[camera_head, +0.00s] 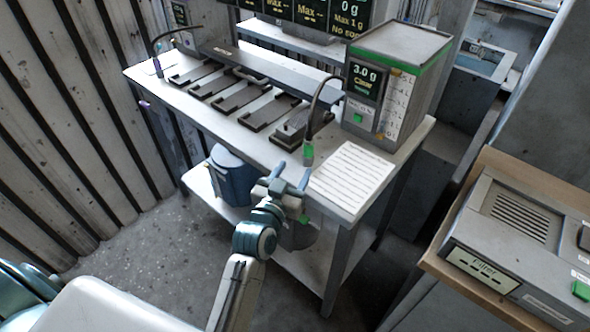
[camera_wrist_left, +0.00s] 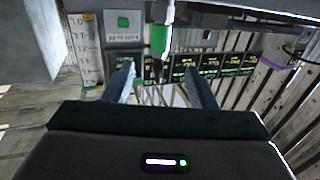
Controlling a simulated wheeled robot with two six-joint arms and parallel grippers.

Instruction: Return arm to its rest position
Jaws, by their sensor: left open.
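My left arm reaches up from the bottom of the head view. Its gripper (camera_head: 292,172) is open, in front of the near edge of the grey workbench (camera_head: 240,138). In the head view it appears just below a green-ended cable tool (camera_head: 308,152). Nothing shows held between its fingers. In the left wrist view the two fingers (camera_wrist_left: 162,88) stand apart, and the green-ended tool (camera_wrist_left: 160,38) appears between and beyond them. I cannot tell the distance between tool and fingers. My right gripper is not in view.
A grey box with a green band (camera_head: 400,75) reads 3.0 g at the bench's right. A lined white sheet (camera_head: 352,178) lies before it. Several dark slotted fixtures (camera_head: 240,98) line the bench. A blue bin (camera_head: 232,178) stands below. A filter unit (camera_head: 510,235) stands right.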

